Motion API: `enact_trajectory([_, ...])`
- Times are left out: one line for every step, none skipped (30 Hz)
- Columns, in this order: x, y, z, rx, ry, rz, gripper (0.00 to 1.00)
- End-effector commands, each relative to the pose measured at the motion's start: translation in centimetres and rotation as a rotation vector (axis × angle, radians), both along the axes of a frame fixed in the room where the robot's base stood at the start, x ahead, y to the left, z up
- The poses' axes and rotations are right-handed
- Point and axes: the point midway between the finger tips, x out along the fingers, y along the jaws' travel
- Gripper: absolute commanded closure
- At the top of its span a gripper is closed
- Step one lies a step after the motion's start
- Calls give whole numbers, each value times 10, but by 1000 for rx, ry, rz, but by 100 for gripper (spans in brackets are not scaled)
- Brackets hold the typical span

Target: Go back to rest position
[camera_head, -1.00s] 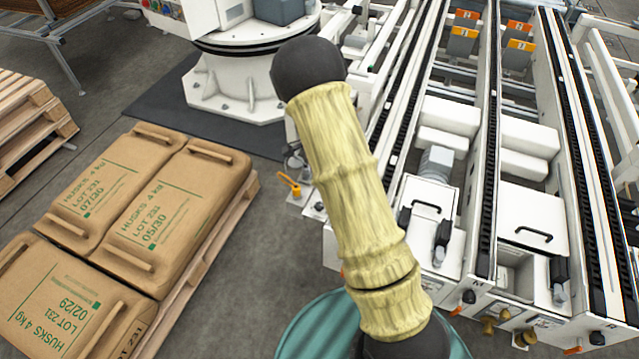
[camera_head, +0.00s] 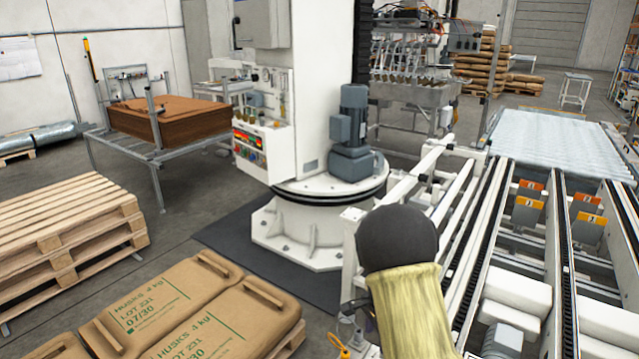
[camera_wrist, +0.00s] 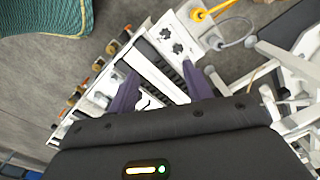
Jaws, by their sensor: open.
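My gripper (camera_wrist: 161,85) shows in the wrist view as two dark purple fingers standing apart, with nothing visible between them. Beyond the fingers are white conveyor framework, a panel with dark fittings and a yellow cable. In the head view, my arm, in a pale yellow ribbed cover with a black rounded joint, rises at the bottom centre. My gripper is outside the head view.
A white column machine (camera_head: 318,222) stands on a dark mat in the middle. Conveyor rails (camera_head: 478,242) run along the right. Husk sacks (camera_head: 150,305) lie on a pallet at front left; stacked empty pallets (camera_head: 65,225) stand behind them.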

Motion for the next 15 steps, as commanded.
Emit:
enact_trajectory([-9, -1, 26, 7, -12, 47, 50])
enact_trajectory([-16, -1, 37, 8, -20, 85, 50])
enact_trajectory([-25, -1, 51, 11, -27, 137, 50])
enact_trajectory([-32, -1, 62, 11, -35, 178, 50])
enact_trajectory([-39, -1, 73, 11, -43, 221, 50])
enact_trajectory([-49, 0, 86, 10, -52, 279, 50])
enact_trajectory([-56, 0, 96, 8, -61, 322, 50])
enact_trajectory([-63, 0, 106, 5, -70, 365, 50])
enact_trajectory([-74, 1, 118, 1, -81, 426, 50])
enact_trajectory([-81, 1, 128, -3, -90, 470, 50])
enact_trajectory([-89, 1, 137, -8, -98, 515, 50])
enact_trajectory([-99, 2, 148, -14, -110, 576, 50])
enact_trajectory([-107, 2, 157, -22, -119, 621, 50])
enact_trajectory([-115, 2, 166, -30, -128, 668, 50])
enact_trajectory([-126, 3, 176, -40, -140, 729, 50])
